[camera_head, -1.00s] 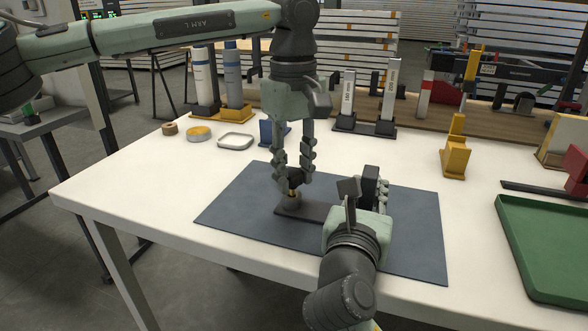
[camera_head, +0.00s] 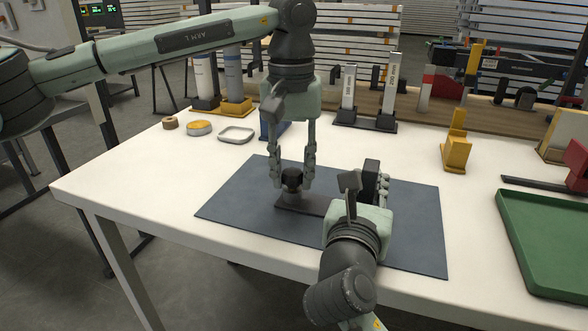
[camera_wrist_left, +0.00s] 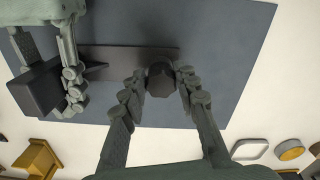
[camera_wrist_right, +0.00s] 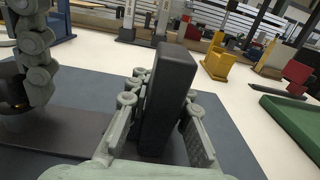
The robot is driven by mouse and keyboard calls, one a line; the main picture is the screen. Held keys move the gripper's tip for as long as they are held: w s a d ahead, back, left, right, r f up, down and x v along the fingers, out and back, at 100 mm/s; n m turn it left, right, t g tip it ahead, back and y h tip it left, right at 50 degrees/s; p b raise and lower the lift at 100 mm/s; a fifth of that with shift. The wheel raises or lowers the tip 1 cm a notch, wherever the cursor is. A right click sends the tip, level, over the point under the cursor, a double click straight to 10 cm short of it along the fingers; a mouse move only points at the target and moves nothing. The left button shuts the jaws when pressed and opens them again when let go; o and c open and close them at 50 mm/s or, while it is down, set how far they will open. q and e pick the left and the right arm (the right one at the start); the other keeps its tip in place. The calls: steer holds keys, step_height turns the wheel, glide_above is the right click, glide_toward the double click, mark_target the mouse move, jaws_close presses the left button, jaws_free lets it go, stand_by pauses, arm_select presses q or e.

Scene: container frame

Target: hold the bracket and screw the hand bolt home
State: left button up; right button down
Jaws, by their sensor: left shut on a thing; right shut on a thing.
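The bracket is a dark L-shaped piece on the blue-grey mat. Its flat base (camera_head: 312,204) lies on the mat and its upright plate (camera_head: 371,178) stands at the right end. The hand bolt's black knob (camera_head: 292,179) is over the left end of the base. My left gripper (camera_head: 292,184) points down and is shut on the knob, with a finger on each side; the knob also shows in the left wrist view (camera_wrist_left: 160,80). My right gripper (camera_wrist_right: 160,105) is shut on the upright plate (camera_wrist_right: 168,95). The bolt's shank is hidden.
The mat (camera_head: 235,205) lies on a white table (camera_head: 130,190). Behind stand a yellow block (camera_head: 455,155), a shallow tray (camera_head: 237,135), a tape roll (camera_head: 170,123) and upright holders (camera_head: 366,124). A green tray (camera_head: 540,240) is at the right. The mat's left part is clear.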

arm_select(q)
steer(key=m, duration=0.5)
steer(key=shift+a, duration=0.1)
steer(key=m, duration=0.6)
steer(key=shift+w+a, duration=0.1)
steer(key=shift+w, duration=0.05)
steer(key=o, duration=1)
steer(key=shift+r, duration=2.25)
steer(key=shift+c, duration=0.3)
